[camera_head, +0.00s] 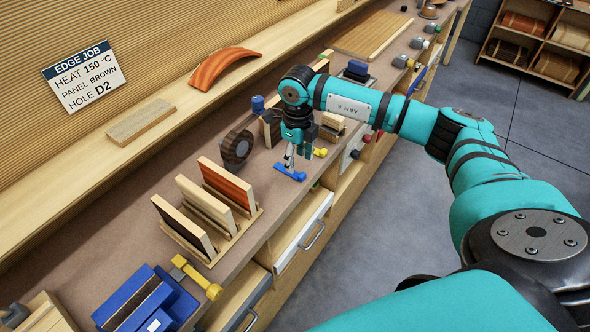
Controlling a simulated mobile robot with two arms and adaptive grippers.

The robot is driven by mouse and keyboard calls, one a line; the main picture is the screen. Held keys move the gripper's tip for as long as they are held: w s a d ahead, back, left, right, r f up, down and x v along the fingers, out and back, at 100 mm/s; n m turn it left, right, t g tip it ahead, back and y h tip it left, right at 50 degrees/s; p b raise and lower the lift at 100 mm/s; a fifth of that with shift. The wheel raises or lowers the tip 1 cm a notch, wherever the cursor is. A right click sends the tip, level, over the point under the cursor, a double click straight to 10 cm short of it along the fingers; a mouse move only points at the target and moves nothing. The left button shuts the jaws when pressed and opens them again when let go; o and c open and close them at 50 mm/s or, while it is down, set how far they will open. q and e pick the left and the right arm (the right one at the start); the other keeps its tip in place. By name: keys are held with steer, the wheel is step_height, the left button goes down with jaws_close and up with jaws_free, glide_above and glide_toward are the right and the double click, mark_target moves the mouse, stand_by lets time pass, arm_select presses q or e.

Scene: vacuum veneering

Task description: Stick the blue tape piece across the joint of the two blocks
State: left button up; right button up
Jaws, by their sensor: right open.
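My right gripper (291,162) points down over the workbench, close above a small flat blue piece (290,174) near the bench's front edge. This may be the blue tape piece. The jaws are open; whether they touch the blue piece is too small to tell. Light wooden blocks (332,125) stand just behind and right of my gripper, partly hidden by my right arm. I cannot tell whether these are the two blocks, and no joint shows clearly. My left gripper is not in view.
A rack (254,214) of upright panels stands left of my gripper, with a dark round roll (237,147) behind it. A blue fixture (178,301) with a yellow clamp (197,277) sits nearer. A sign (83,76) hangs behind.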

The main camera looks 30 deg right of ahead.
mark_target(300, 173)
steer(key=shift+s+f, duration=0.1)
steer(key=shift+f, duration=0.1)
steer(key=shift+f+p, duration=0.2)
steer(key=shift+p, duration=0.1)
steer(key=f, duration=0.1)
steer(key=f+p, duration=0.1)
steer(key=f, duration=0.1)
steer(key=f+p, duration=0.1)
steer(key=shift+d+f, duration=0.25)
steer(key=shift+d, duration=0.05)
steer(key=shift+s+f, duration=0.1)
steer(key=shift+f, duration=0.05)
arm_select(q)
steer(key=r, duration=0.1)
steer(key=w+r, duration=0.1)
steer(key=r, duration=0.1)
arm_select(e)
steer(key=c, duration=0.8)
